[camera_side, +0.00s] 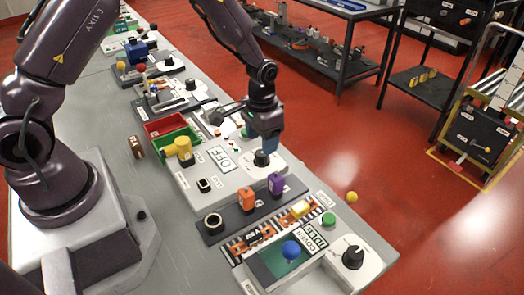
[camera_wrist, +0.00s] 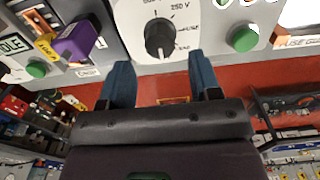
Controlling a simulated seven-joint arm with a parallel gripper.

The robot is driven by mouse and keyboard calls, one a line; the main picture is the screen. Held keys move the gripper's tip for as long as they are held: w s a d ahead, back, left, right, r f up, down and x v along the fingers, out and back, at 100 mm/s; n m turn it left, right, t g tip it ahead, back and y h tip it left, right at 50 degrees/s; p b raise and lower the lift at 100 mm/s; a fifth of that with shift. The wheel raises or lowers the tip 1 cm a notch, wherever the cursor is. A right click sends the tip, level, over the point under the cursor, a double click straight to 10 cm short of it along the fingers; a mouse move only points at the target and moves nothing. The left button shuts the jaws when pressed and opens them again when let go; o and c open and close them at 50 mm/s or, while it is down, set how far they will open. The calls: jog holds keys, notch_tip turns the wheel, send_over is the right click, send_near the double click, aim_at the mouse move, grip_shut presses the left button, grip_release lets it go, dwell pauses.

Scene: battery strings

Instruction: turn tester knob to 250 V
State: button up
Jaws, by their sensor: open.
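The tester (camera_side: 205,180) is a pale panel with a display reading OFF. Its black knob (camera_side: 261,158) sits at the panel's right end, and in the wrist view the knob (camera_wrist: 159,38) is surrounded by printed labels, one reading 250 V (camera_wrist: 180,8). A thin white mark shows on the knob, but I cannot tell surely which label it points to. My gripper (camera_side: 265,143) is over the knob in the side view. In the wrist view my gripper (camera_wrist: 160,60) has its two blue fingers apart, with the knob just beyond the gap between the tips and nothing held.
A green button (camera_wrist: 243,38) is right of the knob in the wrist view. Orange (camera_side: 247,198) and purple (camera_side: 276,184) blocks stand in a dark strip in front of the tester. Red (camera_side: 165,124) and green bins lie behind it. Another panel has a black knob (camera_side: 353,256).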

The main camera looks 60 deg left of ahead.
aim_at(262, 157)
jog(key=shift+f, duration=0.45)
jog(key=shift+f, duration=0.1)
jog(key=shift+f, duration=1.65)
jog(key=c, duration=0.8)
jog(key=shift+o, duration=0.2)
jog(key=n, duration=0.5)
jog(key=shift+n, duration=0.4)
